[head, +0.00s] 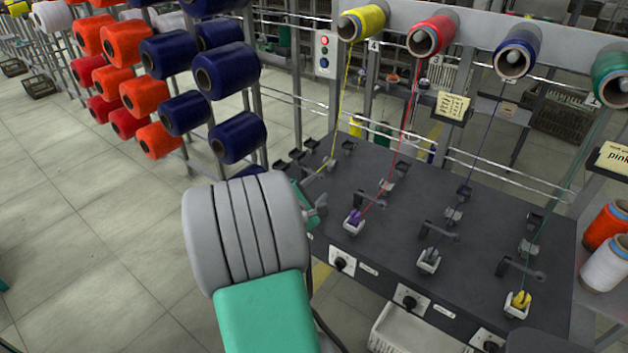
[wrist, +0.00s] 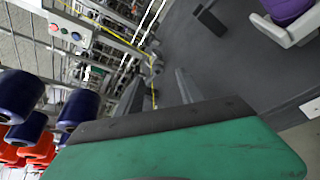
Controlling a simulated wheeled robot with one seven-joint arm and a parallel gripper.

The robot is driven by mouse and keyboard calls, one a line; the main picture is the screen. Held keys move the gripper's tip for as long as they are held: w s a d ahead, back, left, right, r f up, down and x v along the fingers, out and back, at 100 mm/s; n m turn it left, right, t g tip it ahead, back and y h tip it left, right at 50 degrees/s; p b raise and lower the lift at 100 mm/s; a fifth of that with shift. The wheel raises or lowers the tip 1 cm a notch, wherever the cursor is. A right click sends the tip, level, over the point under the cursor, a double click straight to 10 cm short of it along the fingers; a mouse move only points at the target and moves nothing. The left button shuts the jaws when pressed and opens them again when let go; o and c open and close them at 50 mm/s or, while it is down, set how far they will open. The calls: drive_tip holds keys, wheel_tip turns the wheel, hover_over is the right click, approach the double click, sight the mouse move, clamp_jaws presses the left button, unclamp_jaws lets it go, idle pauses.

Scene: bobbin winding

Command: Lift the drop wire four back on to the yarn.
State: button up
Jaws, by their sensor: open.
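Yellow yarn (head: 346,85) runs from the yellow cone (head: 362,22) at the station marked 4 down to the dark table (head: 400,180). It also shows in the wrist view (wrist: 180,36), passing beyond my fingers. My gripper (head: 318,207) is open, low over the table's left end; its fingers also show in the wrist view (wrist: 158,84). I see nothing held between them. A small grey part (head: 318,173) near the yarn's lower end may be drop wire four; I cannot tell whether it touches the yarn. My arm and gripper hide station four's front part.
Station three's drop wire (head: 370,202) and purple bobbin (head: 354,216) stand right of my gripper. More stations with blue yarn (head: 482,145) and green yarn (head: 565,180) follow rightward. A rack of orange and navy cones (head: 238,136) stands to the left. A white crate (head: 400,335) sits below the table.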

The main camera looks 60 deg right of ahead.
sight(323, 179)
drive_tip(key=x, duration=0.4)
drive_tip(key=w+x, duration=0.1)
drive_tip(key=x, duration=0.2)
drive_tip(key=shift+r+p, duration=0.1)
drive_tip(key=shift+p, duration=0.25)
drive_tip(key=shift+s, duration=0.1)
drive_tip(key=shift+c, duration=0.5)
clamp_jaws()
drive_tip(key=shift+s+a+f, duration=0.1)
drive_tip(key=shift+a+f, duration=0.05)
drive_tip(key=shift+f, duration=0.1)
